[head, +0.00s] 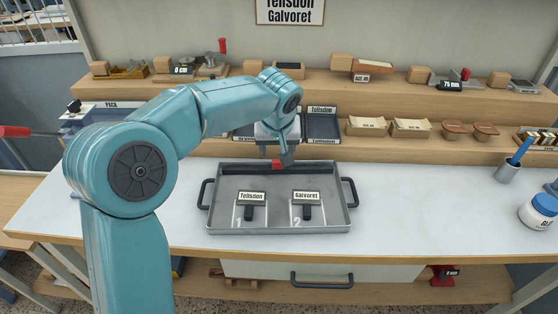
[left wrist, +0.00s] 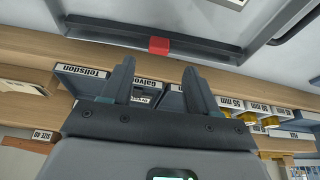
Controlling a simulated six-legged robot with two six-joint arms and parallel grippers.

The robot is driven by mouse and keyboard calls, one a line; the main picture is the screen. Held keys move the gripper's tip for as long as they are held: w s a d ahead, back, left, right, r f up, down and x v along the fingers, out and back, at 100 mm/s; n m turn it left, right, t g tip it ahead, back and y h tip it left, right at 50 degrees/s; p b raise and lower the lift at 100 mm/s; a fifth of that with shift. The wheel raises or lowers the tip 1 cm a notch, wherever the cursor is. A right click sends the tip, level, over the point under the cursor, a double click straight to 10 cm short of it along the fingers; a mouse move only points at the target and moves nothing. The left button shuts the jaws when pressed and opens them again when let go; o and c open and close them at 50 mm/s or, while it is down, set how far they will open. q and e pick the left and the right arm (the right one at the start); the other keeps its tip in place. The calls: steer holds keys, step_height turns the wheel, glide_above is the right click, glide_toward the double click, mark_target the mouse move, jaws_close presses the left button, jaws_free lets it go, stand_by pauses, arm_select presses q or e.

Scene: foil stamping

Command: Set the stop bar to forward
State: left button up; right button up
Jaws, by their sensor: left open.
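The stop bar (head: 318,171) looks like a dark bar along the back inside edge of a grey metal tray (head: 275,226). A red block (head: 278,164) sits near the middle of the bar; the bar (left wrist: 110,30) and the red block (left wrist: 158,45) also show in the left wrist view. My left gripper (head: 277,154) is open and empty, fingers down, just above and behind the red block. In the left wrist view its two fingers (left wrist: 158,88) are spread, with the red block beyond them. My right gripper is not in view.
Two plates with black handles, labelled Tellsdon (head: 251,196) and Galvoret (head: 306,196), lie in the tray. Shelves (head: 370,146) with boxes rise behind. The white bench (head: 410,200) beside the tray is clear.

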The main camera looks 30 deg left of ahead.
mark_target(278, 162)
arm_select(q)
steer(key=x, duration=0.7)
steer(key=shift+w+f, duration=0.1)
steer(key=shift+f, duration=0.05)
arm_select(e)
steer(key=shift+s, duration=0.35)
